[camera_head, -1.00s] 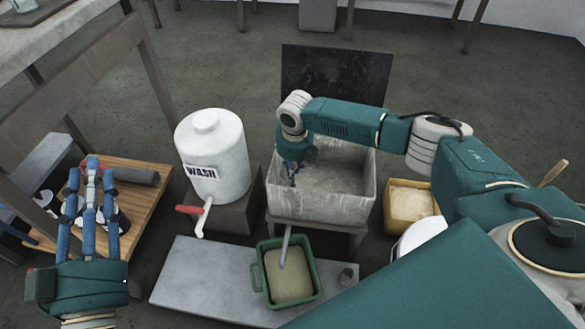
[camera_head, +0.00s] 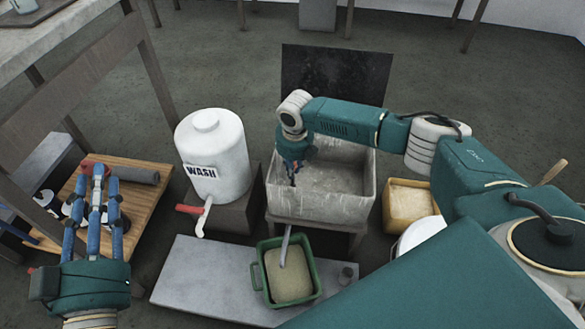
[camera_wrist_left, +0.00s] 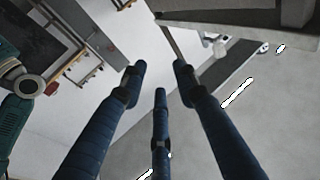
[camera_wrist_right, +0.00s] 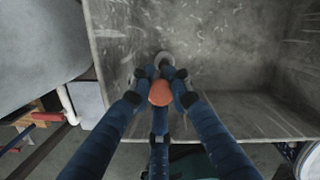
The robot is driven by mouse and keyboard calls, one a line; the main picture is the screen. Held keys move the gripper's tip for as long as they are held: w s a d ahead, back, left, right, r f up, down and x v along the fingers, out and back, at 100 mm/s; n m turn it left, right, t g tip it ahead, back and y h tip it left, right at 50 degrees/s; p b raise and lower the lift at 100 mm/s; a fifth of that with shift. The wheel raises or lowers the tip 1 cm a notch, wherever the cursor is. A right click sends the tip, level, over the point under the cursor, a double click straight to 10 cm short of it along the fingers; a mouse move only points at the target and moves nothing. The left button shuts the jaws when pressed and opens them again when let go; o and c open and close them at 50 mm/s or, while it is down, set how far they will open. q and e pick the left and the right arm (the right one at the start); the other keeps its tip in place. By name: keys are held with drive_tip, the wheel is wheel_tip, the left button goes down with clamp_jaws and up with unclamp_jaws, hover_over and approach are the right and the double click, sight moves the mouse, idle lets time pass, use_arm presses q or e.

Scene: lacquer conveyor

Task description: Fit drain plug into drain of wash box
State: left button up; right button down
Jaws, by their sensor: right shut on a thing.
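The wash box (camera_head: 345,205) is a worn grey open trough on a stand, in the middle of the head view. My right gripper (camera_head: 292,172) reaches down into its left part. In the right wrist view, my right gripper (camera_wrist_right: 160,85) is shut on the drain plug (camera_wrist_right: 160,93), which shows an orange round top. A grey ring, seemingly the drain (camera_wrist_right: 163,58), shows just beyond the plug. The fingers hide the plug's lower part, and I cannot tell whether it sits in the drain. My left gripper (camera_head: 96,182) is open and empty at the left; its spread fingers show in the left wrist view (camera_wrist_left: 160,85).
A white WASH tank (camera_head: 213,155) with a red-handled tap stands left of the box. A green tub (camera_head: 264,285) sits below the drain pipe (camera_head: 285,250) on a grey slab (camera_head: 190,285). A yellow bin (camera_head: 390,222) is at the right. A wooden board (camera_head: 150,200) lies at the left.

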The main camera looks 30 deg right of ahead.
use_arm(q)
drive_tip(key=shift+f, duration=0.15)
drive_tip(key=shift+w+a+f+g, duration=0.1)
drive_tip(key=shift+w+f+g, duration=0.1)
drive_tip(key=shift+f+g, duration=0.75)
drive_tip(key=shift+f+y+p, duration=0.3)
drive_tip(key=shift+f, duration=0.2)
idle(0.3)
drive_tip(key=shift+s+a+f+g, duration=0.1)
drive_tip(key=shift+f+g, duration=0.15)
drive_tip(key=shift+f, duration=0.45)
drive_tip(key=shift+s+a+f+g, duration=0.1)
drive_tip(key=shift+f+g, duration=0.1)
drive_tip(key=shift+f, duration=0.45)
drive_tip(key=shift+w+r, duration=0.1)
use_arm(e)
drive_tip(key=shift+f, duration=0.25)
use_arm(q)
wheel_tip(320, 180, up, 2)
drive_tip(key=shift+w+d+t, duration=0.1)
drive_tip(key=shift+d+t, duration=0.05)
drive_tip(key=shift+t, duration=0.25)
